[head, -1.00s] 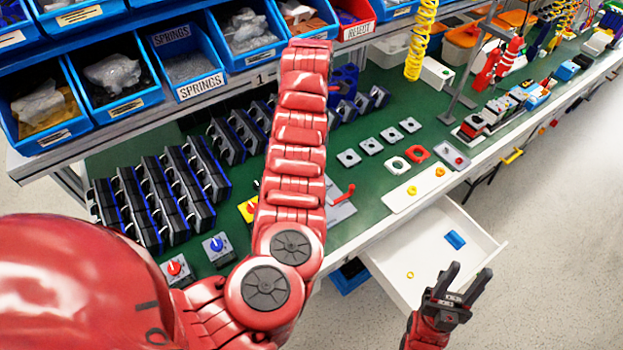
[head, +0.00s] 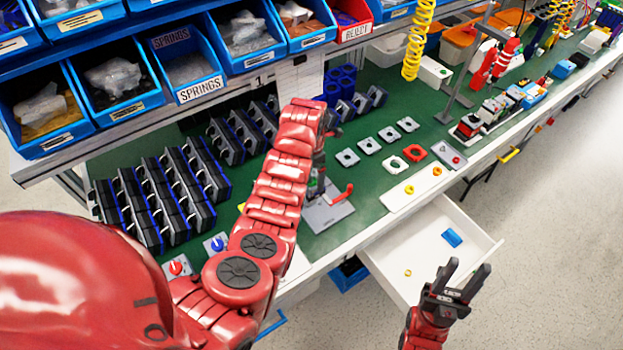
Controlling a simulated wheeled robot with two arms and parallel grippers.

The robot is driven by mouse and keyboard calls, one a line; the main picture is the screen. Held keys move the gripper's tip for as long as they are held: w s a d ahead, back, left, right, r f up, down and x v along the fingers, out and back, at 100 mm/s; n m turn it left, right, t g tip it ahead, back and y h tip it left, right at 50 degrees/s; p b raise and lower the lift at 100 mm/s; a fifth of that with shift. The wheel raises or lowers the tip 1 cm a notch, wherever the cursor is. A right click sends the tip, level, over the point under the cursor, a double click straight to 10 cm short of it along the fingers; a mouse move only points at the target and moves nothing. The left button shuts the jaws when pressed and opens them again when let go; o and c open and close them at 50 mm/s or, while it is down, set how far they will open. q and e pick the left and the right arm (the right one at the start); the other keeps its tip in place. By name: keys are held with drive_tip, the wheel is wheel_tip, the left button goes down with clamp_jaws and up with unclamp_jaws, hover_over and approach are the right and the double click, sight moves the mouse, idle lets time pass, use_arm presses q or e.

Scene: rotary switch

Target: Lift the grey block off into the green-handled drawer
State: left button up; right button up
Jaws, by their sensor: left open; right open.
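Several small grey square blocks with round holes lie on the green bench top, one of them nearest my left arm (head: 347,157); I cannot tell which is the task's grey block. A white drawer (head: 462,218) stands open below the bench, with a blue piece (head: 452,237) and a small yellow ring (head: 407,272) inside; no green handle shows on it. My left gripper (head: 318,178) is partly hidden by my red arm, above a grey plate with a red lever (head: 343,194). My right gripper (head: 467,270) is open and empty, in front of the drawer.
Blue bins (head: 113,77) hang over the back of the bench. Rows of dark modules (head: 155,205) fill its left side.

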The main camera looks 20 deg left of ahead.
use_arm(q)
drive_tip(key=shift+f, duration=1.1)
drive_tip(key=c, duration=1.4)
